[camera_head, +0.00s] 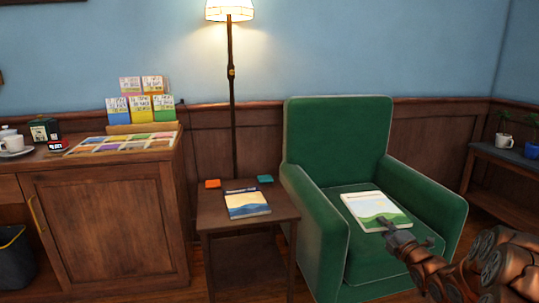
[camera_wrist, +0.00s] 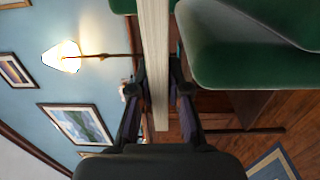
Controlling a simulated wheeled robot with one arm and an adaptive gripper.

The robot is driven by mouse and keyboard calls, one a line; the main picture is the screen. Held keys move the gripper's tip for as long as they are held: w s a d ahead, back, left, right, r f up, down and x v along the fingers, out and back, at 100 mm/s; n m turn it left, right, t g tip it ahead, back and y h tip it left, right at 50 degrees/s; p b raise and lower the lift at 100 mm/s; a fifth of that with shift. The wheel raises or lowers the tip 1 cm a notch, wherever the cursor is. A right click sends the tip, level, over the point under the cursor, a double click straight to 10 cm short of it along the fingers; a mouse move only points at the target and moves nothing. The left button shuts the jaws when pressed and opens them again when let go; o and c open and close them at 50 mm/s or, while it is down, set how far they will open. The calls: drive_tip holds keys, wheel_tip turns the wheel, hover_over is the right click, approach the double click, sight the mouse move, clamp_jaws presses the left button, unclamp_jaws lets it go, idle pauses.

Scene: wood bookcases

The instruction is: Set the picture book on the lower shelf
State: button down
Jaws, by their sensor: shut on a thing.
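The picture book (camera_head: 374,208), with a pale cover and green hills, shows in front of the green armchair's seat in the head view. My gripper (camera_head: 394,232) is shut on its near edge. In the wrist view the same book (camera_wrist: 153,45) is seen edge-on, clamped between the two fingers of my gripper (camera_wrist: 157,92). I cannot tell whether it clears the seat. The small wooden side table (camera_head: 284,212) stands left of the armchair and has a lower shelf (camera_head: 240,268), which looks bare where visible.
Another book (camera_head: 247,204), an orange item (camera_head: 212,184) and a teal item (camera_head: 265,179) lie on the side table's top. The armchair (camera_head: 336,140) has raised arms; its left arm (camera_head: 316,225) stands close to the table. A floor lamp (camera_head: 231,72) rises behind the table. A cabinet (camera_head: 110,220) is at left.

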drive_tip(key=w+a+r+m+h+b, duration=0.1)
drive_tip(key=a+r+h+b, duration=0.15)
drive_tip(key=a, duration=0.65)
drive_tip(key=w+a+r+m+h+b, duration=0.15)
drive_tip(key=a+b, duration=0.25)
drive_tip(key=a, duration=0.5)
wheel_tip(320, 180, up, 37)
drive_tip(key=p, duration=3.8)
drive_tip(key=shift+s+r, duration=0.15)
drive_tip(key=shift+s, duration=0.3)
drive_tip(key=shift+a, duration=0.1)
